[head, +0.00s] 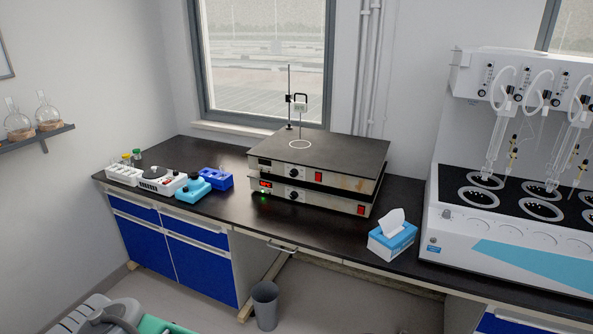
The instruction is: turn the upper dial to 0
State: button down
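Two flat grey heating plates are stacked on the dark bench in the head view. The dial's marks are too small to read. The upper plate's small display (264,162) looks dark. The lower plate has its own black dial (294,196), a lit red display (265,184) and a green light. My gripper is not in view, and nothing touches the upper dial.
A blue tissue box (391,240) stands right of the plates. A white distiller (510,240) with glassware fills the right. Blue and white small devices (195,187) stand left on the bench (330,235). A grey bin (265,305) stands on the floor below.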

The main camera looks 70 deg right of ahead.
aim_at(294, 172)
jog(key=z, duration=1.95)
jog(key=i, duration=0.45)
jog(key=z, duration=0.25)
jog(key=k, duration=0.4)
jog(key=u, duration=2.15)
jog(key=i, duration=0.75)
jog(key=z, duration=0.55)
jog(key=i, duration=0.7)
jog(key=z, duration=0.75)
